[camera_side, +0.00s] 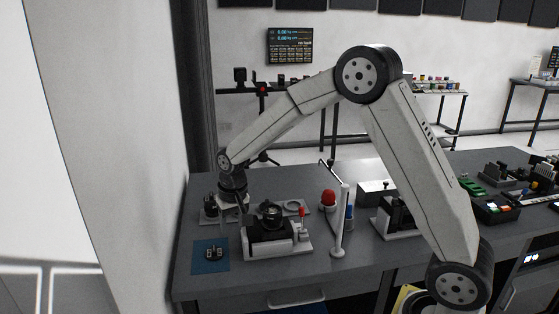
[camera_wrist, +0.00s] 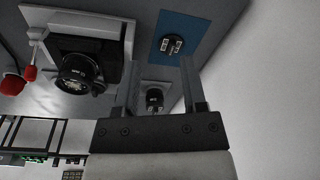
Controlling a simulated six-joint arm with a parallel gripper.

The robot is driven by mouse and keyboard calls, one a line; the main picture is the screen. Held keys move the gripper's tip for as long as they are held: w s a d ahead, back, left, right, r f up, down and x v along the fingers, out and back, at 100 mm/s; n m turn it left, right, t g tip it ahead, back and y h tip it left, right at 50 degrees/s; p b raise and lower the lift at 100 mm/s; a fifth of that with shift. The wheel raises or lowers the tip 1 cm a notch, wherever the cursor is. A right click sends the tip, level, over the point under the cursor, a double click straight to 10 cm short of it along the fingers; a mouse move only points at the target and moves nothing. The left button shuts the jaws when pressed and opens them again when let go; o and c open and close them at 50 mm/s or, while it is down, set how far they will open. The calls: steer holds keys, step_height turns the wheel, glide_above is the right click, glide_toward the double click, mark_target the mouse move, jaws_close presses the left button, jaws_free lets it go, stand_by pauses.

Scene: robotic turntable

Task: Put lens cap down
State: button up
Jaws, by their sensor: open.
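My gripper (camera_side: 234,208) points down over the back left of the table; its two fingers (camera_wrist: 161,68) stand apart in the wrist view. A small dark round piece on a pale plate shows between the fingers in the wrist view (camera_wrist: 154,97); I cannot tell its distance from them. No lens cap can be made out with certainty. A black camera with a round lens (camera_wrist: 78,72) sits on a white base, and it also shows in the side view (camera_side: 268,226). A small dark piece (camera_side: 213,253) lies on a blue mat (camera_side: 202,265), also visible in the wrist view (camera_wrist: 172,44).
A red knob (camera_side: 302,211) stands beside the camera. A white post (camera_side: 340,235) and a larger red button (camera_side: 328,197) stand to its right. A flat ring (camera_side: 292,205) lies behind the camera. The wall (camera_side: 100,130) is close on the left. Bare table surrounds the mat.

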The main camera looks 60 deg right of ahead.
steer(key=s+a+n+t, duration=0.1)
steer(key=s+n, duration=0.3)
steer(key=s, duration=1.5)
steer(key=shift+s+a+f+n, duration=0.3)
steer(key=shift+a+f+n, duration=0.15)
steer(key=shift+a, duration=0.1)
